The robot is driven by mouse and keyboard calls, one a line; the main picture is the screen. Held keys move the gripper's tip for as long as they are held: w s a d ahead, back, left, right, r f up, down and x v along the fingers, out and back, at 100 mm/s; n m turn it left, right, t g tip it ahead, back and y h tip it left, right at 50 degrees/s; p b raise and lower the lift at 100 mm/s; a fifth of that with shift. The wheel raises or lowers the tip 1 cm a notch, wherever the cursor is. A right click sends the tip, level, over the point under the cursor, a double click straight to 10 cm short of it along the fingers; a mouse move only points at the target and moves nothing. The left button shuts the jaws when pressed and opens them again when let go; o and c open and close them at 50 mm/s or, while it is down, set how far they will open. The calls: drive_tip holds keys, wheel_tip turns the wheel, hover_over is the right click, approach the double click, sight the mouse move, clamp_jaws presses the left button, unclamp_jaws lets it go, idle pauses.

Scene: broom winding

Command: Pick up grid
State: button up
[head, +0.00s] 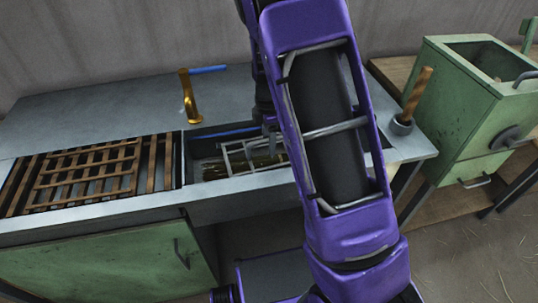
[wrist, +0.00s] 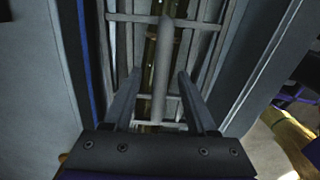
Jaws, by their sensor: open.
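A grey metal grid (head: 236,156) lies in the sink basin, over long greenish-brown stalks (head: 240,170). In the wrist view the grid (wrist: 140,18) runs below my gripper. My gripper (wrist: 158,74) is open, with its two fingers on either side of a thick grey bar (wrist: 162,60), which looks like a handle of the grid. I cannot tell whether either finger touches it. In the head view my purple arm hides the right part of the grid and most of my gripper.
A wooden slatted rack (head: 90,172) lies at the left of the counter. A green box (head: 462,105) is farther right.

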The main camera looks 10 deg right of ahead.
clamp_jaws()
drive_tip(key=shift+r, duration=0.1)
idle(1.2)
